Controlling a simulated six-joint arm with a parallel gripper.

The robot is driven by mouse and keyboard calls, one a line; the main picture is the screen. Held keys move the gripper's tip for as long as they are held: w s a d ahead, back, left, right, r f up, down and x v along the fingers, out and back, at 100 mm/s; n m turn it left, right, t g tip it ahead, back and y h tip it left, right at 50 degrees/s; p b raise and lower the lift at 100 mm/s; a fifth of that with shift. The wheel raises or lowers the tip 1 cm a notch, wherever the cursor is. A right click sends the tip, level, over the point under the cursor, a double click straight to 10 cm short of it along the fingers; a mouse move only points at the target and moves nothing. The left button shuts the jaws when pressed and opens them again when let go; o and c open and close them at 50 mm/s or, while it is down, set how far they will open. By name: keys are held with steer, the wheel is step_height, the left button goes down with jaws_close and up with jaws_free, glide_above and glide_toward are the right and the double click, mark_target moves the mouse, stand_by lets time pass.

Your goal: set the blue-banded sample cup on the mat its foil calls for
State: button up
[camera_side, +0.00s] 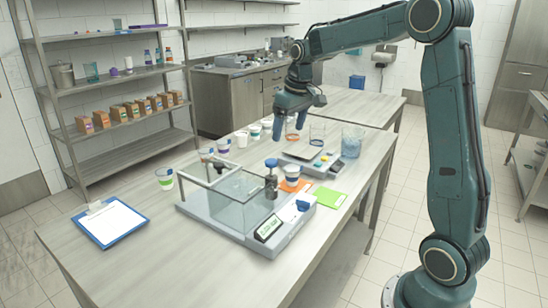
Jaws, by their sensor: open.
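A white cup with a dark band (291,174) stands at the back edge of the orange mat (299,187), beside the clear-walled machine; its band looks bluish, but it is too small to be sure. A green mat (329,197) lies to the right, bare. I cannot read any foil. My gripper (291,122) points down, open, above the far part of the table, behind the mats and apart from that cup. Whether anything stands between its fingers is hard to tell.
The clear-walled machine (240,205) with metal rails fills the middle. A flat device with coloured buttons (318,162), a blue-rimmed glass (317,133), an orange-rimmed glass (292,136) and a tub of blue pieces (352,142) stand behind. A clipboard (110,224) lies front left.

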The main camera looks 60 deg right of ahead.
steer(key=s+a+r+t, duration=0.2)
steer(key=s+a+r, duration=0.3)
steer(key=s+a, duration=0.7)
steer(key=s+a+f, duration=0.1)
steer(key=s+a, duration=0.2)
steer(key=s, duration=0.3)
steer(key=s+a+f+n+t, duration=0.1)
steer(key=s+a+f, duration=0.1)
steer(key=s, duration=0.5)
steer(key=shift+s+a+f+n+y, duration=0.15)
steer(key=shift+a+f+n+y, duration=0.15)
steer(key=shift+a, duration=0.4)
steer(key=shift+c, duration=0.2)
